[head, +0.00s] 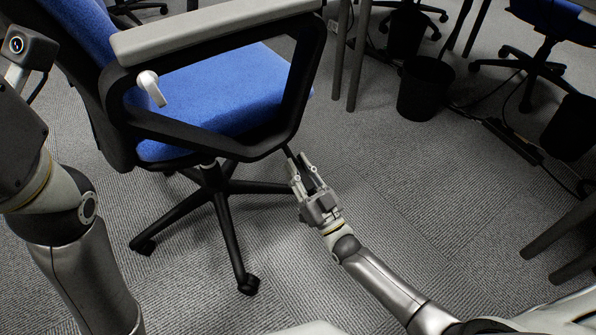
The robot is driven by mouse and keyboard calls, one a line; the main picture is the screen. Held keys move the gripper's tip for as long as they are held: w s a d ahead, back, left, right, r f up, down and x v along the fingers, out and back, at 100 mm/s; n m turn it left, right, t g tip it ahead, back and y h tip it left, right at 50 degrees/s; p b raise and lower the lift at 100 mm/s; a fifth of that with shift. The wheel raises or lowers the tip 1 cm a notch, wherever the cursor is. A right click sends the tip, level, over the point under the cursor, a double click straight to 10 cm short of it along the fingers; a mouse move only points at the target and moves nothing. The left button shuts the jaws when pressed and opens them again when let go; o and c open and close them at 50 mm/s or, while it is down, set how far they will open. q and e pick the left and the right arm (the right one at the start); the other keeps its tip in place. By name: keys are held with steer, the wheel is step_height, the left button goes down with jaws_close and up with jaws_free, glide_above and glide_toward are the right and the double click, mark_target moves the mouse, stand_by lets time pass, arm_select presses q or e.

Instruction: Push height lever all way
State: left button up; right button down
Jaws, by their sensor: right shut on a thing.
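A blue office chair (215,95) with a black frame stands on the left side of the head view. My right gripper (300,168) is at the right of the chair, just below the seat's edge. It is shut on the dark, thin height lever (288,151), of which only a short part shows by the fingertips. The rest of the lever is hidden by the fingers and the chair's frame. My left arm rises along the left edge, and its gripper fingers do not show.
The chair's grey armrest (205,30) and a pale knob-like piece (149,86) are above the seat. Its base (232,238) spreads on the carpet. A black bin (424,88), table legs and cables are at the back right. Carpet (400,200) is clear around my right arm.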

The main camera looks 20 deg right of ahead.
steer(key=c, duration=1.3)
jaws_free()
steer(key=v, duration=1.2)
